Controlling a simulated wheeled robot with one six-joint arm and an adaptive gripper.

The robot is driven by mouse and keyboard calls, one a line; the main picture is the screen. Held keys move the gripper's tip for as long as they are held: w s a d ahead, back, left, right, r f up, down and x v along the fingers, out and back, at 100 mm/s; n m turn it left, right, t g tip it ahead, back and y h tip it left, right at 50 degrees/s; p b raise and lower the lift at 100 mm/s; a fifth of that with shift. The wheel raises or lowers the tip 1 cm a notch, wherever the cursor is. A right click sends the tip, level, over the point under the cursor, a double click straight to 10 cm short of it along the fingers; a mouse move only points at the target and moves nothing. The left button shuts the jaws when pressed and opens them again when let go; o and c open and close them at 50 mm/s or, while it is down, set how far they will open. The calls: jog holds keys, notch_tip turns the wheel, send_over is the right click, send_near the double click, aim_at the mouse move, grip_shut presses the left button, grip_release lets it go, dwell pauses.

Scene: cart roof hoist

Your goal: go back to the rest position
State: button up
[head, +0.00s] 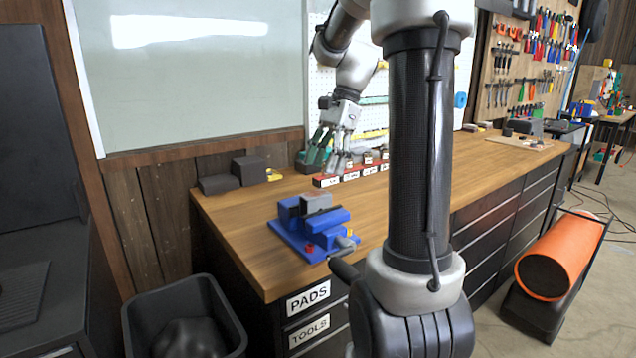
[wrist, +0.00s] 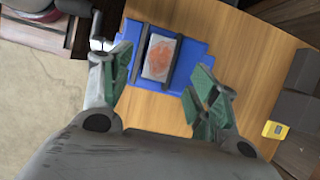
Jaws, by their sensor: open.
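My gripper (head: 329,150) is raised over the back of the wooden workbench (head: 250,230), left of my upright arm link in the head view. In the wrist view my gripper (wrist: 162,76) has its green-padded fingers spread wide, with nothing between them. The blue vise (head: 290,236) stands on the bench's near left part, apart from the gripper. It also shows beyond the fingers in the wrist view (wrist: 195,50). A grey block (head: 315,203) sits between its jaws; from above, this block (wrist: 160,57) shows a reddish patch.
A row of labelled red bins (head: 328,181) lies at the bench's back, below the gripper. Dark blocks (head: 249,169) and a yellow item (head: 274,175) sit at the back left. A black bin (head: 185,308) and orange cylinder (head: 562,250) stand off the bench. My arm hides the bench's middle.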

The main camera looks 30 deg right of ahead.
jog(key=v, duration=0.4)
notch_tip(320, 180, down, 4)
jog(key=s+d+n+h, duration=0.2)
jog(key=n, duration=0.4)
jog(key=s+a+f+n+t+h, duration=0.1)
jog(key=s+a+n+t, duration=0.1)
jog(key=s+a+n, duration=0.2)
jog(key=s+a+f+n+t+h, duration=0.1)
jog(key=s+a+n, duration=0.4)
jog(key=s, duration=0.5)
jog(key=shift+s+a+f+n+t, duration=0.3)
jog(key=shift+n+t, duration=0.5)
jog(key=shift+n, duration=0.5)
